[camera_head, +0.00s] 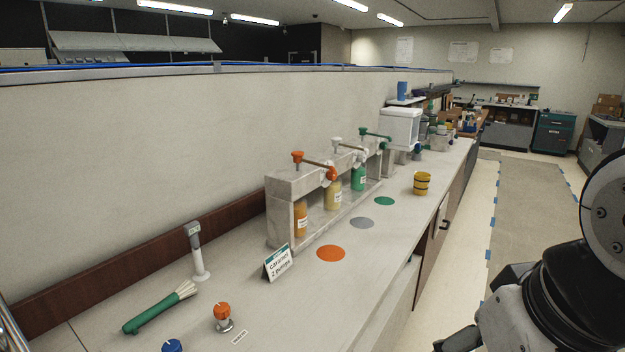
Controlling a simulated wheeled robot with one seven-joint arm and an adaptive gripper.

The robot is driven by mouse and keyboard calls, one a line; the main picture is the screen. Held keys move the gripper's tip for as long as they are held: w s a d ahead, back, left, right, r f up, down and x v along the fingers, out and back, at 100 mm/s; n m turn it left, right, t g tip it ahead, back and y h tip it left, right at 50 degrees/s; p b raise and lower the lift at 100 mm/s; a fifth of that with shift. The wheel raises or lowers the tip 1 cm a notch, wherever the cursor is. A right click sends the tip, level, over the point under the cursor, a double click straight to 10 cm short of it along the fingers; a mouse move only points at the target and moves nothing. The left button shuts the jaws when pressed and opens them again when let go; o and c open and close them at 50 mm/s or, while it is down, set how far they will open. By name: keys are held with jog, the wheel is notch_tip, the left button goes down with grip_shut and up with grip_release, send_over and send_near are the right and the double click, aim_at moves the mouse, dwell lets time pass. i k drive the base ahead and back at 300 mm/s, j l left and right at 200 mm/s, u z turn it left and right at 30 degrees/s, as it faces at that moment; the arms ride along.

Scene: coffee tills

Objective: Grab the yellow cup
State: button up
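The yellow cup (421,184) stands upright on the light counter, near its right edge, just beyond the green disc. It has dark bands around it and a dark opening at the top. My arm shows at the lower right, off the counter on the aisle side. A dark part low in the picture may belong to my gripper, but its fingers are not clearly seen. Nothing of my arm touches the cup.
Pump bottles stand in a grey rack (283,207) left of the cup. Orange (331,253), grey (362,223) and green (384,201) discs lie on the counter. A caramel sign (278,263), a green-handled brush (160,308) and knobs are nearer. The aisle is clear.

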aim_at(422, 178)
jog(key=i+l, duration=0.25)
jog(key=l, duration=0.15)
jog(key=i+l, duration=0.55)
jog(key=l, duration=0.25)
jog(key=i+l+u, duration=0.1)
jog(key=i+l, duration=0.45)
jog(key=l, duration=0.25)
jog(key=i+l, duration=0.25)
jog(key=l, duration=0.2)
jog(key=i+l, duration=0.3)
jog(key=i+l+u, duration=0.1)
jog(key=i+l, duration=0.15)
jog(key=l, duration=0.25)
jog(key=i+j, duration=0.3)
jog(key=j, duration=0.15)
